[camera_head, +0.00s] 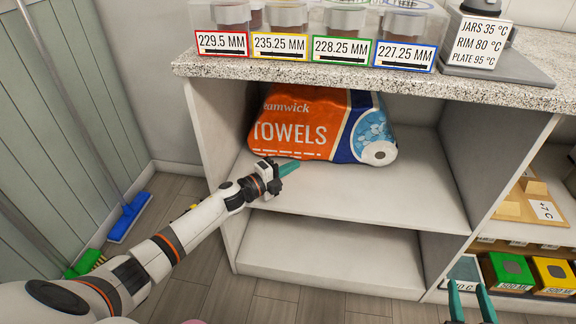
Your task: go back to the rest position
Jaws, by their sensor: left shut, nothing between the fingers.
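My left arm reaches in from the left, and its gripper (292,166) is shut and empty. It is at the upper shelf (400,197) of the open cabinet, just in front of and below an orange and blue pack of towels (305,122). I cannot tell whether the fingertips touch the pack. My right gripper (467,287) shows only its two teal fingers at the bottom right edge. They are apart with nothing seen between them, in front of the lower right shelves.
A speckled counter (400,78) overhangs the shelf and carries several labelled containers and a scale-like device (490,55). The lower shelf (330,263) is empty. Coloured boxes (508,272) stand at the lower right. A blue broom (130,217) and green brush (86,262) stand at the left wall.

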